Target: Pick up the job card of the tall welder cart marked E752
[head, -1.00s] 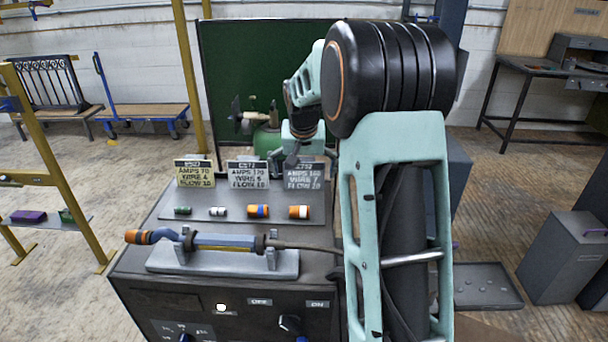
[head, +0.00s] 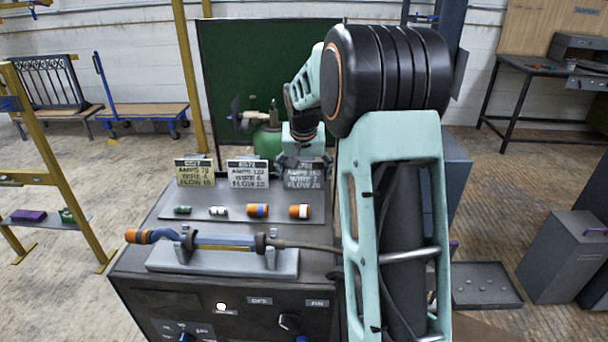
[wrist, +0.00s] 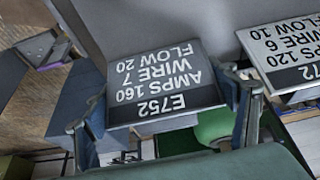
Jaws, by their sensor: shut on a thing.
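The job card marked E752 (head: 304,176) stands at the right of a row of cards on the cart top. In the wrist view the same card (wrist: 166,88) appears upside down and reads AMPS 160, WIRE 7, FLOW 20. My gripper (head: 302,160) is at the card's top edge. In the wrist view my gripper (wrist: 163,118) has one finger at each side edge of the card and is shut on it. The cart (head: 210,285) is a dark box with knobs on its front. I cannot tell whether the card is clear of its support.
A middle card (head: 248,174) and a yellowish left card (head: 194,173) stand close by on the left. Several coloured cylinders lie in front of them. A blue torch (head: 225,241) rests on a grey cradle. A green tank (head: 267,140) is behind.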

